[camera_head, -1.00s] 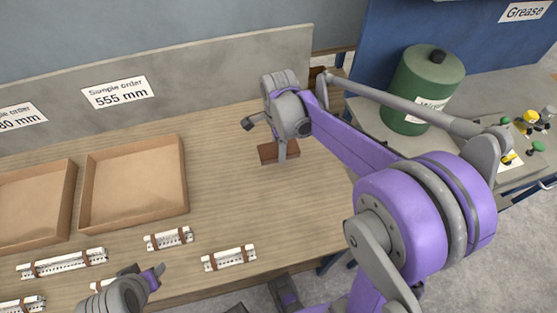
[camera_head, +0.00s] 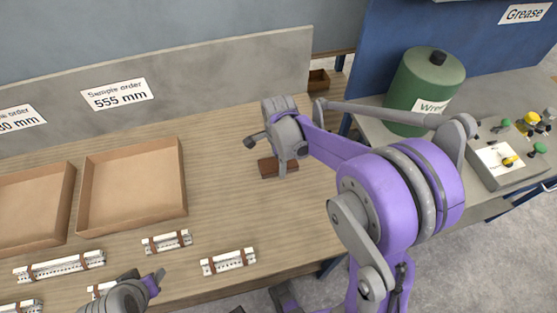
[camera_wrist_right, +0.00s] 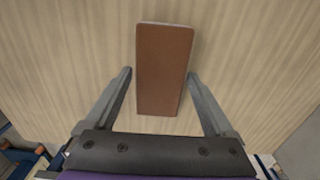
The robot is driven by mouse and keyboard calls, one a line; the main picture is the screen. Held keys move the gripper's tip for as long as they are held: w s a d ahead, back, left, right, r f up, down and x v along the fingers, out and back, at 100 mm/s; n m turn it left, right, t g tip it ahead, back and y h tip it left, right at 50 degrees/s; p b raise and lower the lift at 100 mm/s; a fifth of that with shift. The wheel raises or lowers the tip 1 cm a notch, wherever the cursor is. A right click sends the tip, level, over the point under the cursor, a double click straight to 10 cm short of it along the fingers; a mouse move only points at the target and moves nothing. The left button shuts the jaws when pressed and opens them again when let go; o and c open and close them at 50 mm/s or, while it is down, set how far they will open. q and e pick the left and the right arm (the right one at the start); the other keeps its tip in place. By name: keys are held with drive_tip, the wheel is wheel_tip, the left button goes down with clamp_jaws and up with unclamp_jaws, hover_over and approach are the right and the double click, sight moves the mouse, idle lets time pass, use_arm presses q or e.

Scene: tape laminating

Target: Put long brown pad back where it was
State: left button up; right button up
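The long brown pad (camera_head: 278,167) is a dark brown block over the wooden table, right of the cardboard trays. In the right wrist view the pad (camera_wrist_right: 164,70) runs lengthwise between the two fingers. My right gripper (camera_head: 291,155) is directly at the pad, pointing down. Its fingertips (camera_wrist_right: 160,74) straddle the pad's middle, close to both long sides. A thin gap shows on the left, so I cannot tell whether they grip. Whether the pad rests fully on the table is unclear. My left gripper (camera_head: 154,281) is at the front edge, apart from the pad; its fingers are too small to judge.
Two open cardboard trays (camera_head: 181,178) stand at left. Several white strips with brown bands (camera_head: 228,261) lie along the front. A grey board (camera_head: 220,75) closes the back. A green drum (camera_head: 425,85) stands on the side bench. The table around the pad is clear.

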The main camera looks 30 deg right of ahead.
drive_tip(key=shift+o, duration=0.5)
drive_tip(key=shift+r, duration=0.55)
wheel_tip(320, 180, up, 11)
drive_tip(key=p, duration=0.1)
drive_tip(key=s+a+f+n+t, duration=0.2)
drive_tip(key=s+a+n, duration=0.1)
drive_tip(key=s+n, duration=0.5)
drive_tip(key=s+a+f+n+t, duration=0.2)
drive_tip(key=s+n, duration=0.6)
drive_tip(key=n, duration=0.4)
drive_tip(key=shift+s+a+n+t, duration=0.15)
drive_tip(key=shift+a+n+t, duration=0.15)
drive_tip(key=shift+a+t, duration=0.5)
